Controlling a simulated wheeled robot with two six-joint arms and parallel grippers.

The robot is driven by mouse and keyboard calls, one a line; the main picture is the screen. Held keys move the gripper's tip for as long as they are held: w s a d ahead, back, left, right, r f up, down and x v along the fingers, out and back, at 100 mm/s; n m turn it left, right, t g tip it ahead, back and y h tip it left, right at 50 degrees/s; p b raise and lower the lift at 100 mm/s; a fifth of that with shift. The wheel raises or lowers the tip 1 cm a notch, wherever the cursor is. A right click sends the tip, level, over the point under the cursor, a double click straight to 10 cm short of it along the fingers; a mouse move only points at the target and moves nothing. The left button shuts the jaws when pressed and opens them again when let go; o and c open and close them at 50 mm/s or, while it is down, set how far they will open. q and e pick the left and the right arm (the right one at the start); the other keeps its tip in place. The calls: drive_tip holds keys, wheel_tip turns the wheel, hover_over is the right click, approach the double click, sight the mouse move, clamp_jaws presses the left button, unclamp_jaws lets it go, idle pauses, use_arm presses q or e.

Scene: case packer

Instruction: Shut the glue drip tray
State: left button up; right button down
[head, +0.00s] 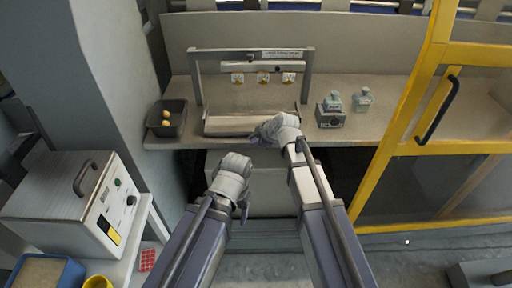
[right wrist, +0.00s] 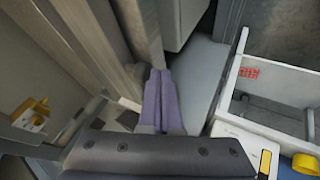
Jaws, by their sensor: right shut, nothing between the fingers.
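The glue drip tray (head: 235,124) is a long pale tray under the nozzle frame, at the front of the grey shelf in the head view. Its front lies close to the shelf's front edge. How far out it stands is hard to tell. My right gripper (head: 262,136) is at the tray's right front end, and whether it touches the tray is unclear. In the right wrist view its purple fingers (right wrist: 160,98) are together with nothing between them. My left gripper (head: 240,205) hangs lower, in front of the shelf, its fingers mostly hidden.
The nozzle frame (head: 252,54) with three yellow-marked nozzles stands over the tray. A dark bin (head: 166,128) with yellow items is left of it. A grey device (head: 330,117) and a small jar (head: 362,100) are right. A yellow-framed door (head: 432,90) stands at right, a boxy machine (head: 75,205) at left.

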sight(251, 127)
drive_tip(key=w, duration=0.9)
drive_tip(key=shift+r, duration=0.2)
drive_tip(key=shift+s+d+r+p, duration=0.25)
drive_tip(key=shift+r+p, duration=0.25)
drive_tip(key=shift+p, duration=0.2)
drive_tip(key=p+v, duration=0.2)
drive_tip(key=v, duration=0.1)
drive_tip(key=p+v, duration=0.2)
drive_tip(key=v, duration=0.1)
drive_tip(key=shift+s+r+p, duration=0.1)
drive_tip(key=shift+s+p, duration=0.3)
drive_tip(key=shift+s, duration=0.05)
drive_tip(key=shift+d, duration=0.1)
